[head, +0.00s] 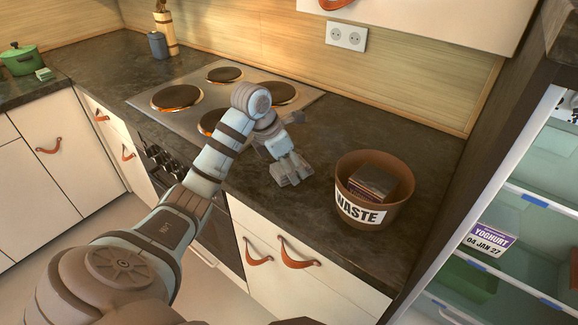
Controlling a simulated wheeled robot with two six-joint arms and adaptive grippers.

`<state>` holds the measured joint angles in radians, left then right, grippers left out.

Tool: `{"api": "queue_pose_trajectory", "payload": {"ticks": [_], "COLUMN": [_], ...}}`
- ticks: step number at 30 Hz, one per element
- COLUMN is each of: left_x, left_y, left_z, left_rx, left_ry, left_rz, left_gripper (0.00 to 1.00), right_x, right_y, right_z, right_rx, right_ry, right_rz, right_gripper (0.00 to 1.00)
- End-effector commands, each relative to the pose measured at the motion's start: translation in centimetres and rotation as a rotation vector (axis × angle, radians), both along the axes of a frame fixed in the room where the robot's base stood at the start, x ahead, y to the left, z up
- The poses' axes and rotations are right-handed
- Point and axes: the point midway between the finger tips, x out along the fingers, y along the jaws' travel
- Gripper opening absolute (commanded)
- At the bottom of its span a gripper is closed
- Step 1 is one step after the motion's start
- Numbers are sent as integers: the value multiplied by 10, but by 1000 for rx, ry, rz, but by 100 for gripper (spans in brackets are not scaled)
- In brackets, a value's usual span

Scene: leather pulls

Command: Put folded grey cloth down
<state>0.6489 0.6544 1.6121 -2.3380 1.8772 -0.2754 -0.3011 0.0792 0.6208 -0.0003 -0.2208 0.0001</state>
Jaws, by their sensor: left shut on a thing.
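My left arm reaches in from the left, and its gripper (288,163) points down over the dark counter, between the stove and the waste bin. It is shut on a folded grey cloth (290,178), which shows as a small grey stack at the fingertips. The cloth is at or just above the counter top; I cannot tell whether it touches. The fingers partly hide it. My right gripper is not in view.
A brown bin (345,200) labelled WASTE, with a small box-like item inside, stands right of the gripper. The stove (150,113) with round hotplates is behind left. Clear counter (420,150) lies behind the bin. An open fridge (500,190) is at right.

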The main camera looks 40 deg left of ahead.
Motion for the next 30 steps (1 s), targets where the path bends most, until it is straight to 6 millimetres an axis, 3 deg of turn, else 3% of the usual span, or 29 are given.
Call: {"api": "queue_pose_trajectory", "payload": {"ticks": [13,15,16,18,19,30], "left_x": [-2,-2,-2,-3,-3,-1], "left_y": [-1,-1,-1,-1,0,1], "left_z": [-15,-16,-16,-16,-16,-14], "left_rx": [-2,-2,-2,-3,-2,0], "left_ry": [9,13,14,15,15,7], "left_rz": [-1,-2,-1,-1,-1,1], "left_gripper": [24,15,58,70,73,73], "right_x": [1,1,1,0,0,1], "right_y": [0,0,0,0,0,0], "right_z": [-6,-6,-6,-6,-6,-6], "right_rx": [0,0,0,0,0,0], "right_ry": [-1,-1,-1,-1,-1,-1], "right_rz": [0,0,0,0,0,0], "right_gripper": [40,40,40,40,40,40]}}
